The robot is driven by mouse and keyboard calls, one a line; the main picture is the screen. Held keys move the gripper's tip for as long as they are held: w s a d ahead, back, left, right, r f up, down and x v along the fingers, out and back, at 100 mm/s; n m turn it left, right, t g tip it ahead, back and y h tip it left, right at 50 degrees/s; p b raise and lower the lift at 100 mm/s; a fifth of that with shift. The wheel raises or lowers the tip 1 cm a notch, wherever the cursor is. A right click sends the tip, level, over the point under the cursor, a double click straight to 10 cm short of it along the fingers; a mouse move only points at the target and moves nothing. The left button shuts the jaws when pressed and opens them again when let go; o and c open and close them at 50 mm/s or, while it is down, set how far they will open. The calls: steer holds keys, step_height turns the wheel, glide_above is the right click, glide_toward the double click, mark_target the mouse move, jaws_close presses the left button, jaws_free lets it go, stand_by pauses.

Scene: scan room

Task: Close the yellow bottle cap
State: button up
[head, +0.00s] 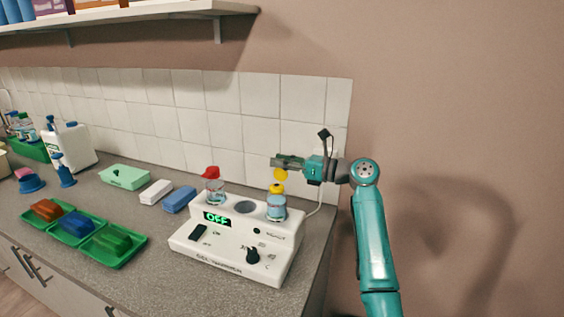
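A small bottle with pale blue contents (277,208) stands upright in the right well of the white gel warmer. Its yellow cap (277,188) has a yellow collar on the bottle neck and a round yellow lid (281,175) raised above it, so the cap looks open. My gripper (275,162) is just above and behind the raised lid, pointing left. Whether it touches the lid cannot be told. Its fingers are seen side-on, so their opening is unclear.
The white gel warmer (230,254) shows "OFF" and also holds a clear bottle with a raised red cap (212,172). Blue (180,199) and white blocks, green trays (115,258) and a white jug (70,148) are to the left. The tiled wall is close behind.

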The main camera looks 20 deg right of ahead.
jaws_close()
